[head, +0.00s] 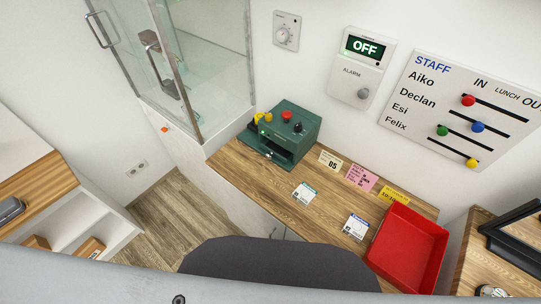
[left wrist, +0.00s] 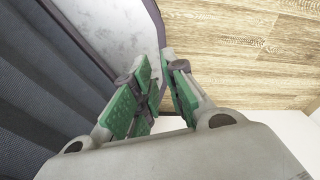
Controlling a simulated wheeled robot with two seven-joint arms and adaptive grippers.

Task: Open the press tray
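The press is a green box (head: 292,128) on the wooden counter, below the wall dial. My right gripper is not in view.
A red bin (head: 408,250) stands at the counter's right end. Small cards (head: 362,178) and labels (head: 305,192) lie before and beside the press. A glass-fronted cabinet (head: 190,60) rises left of it. The wall has an alarm box (head: 361,68) reading OFF and a staff board (head: 462,105).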

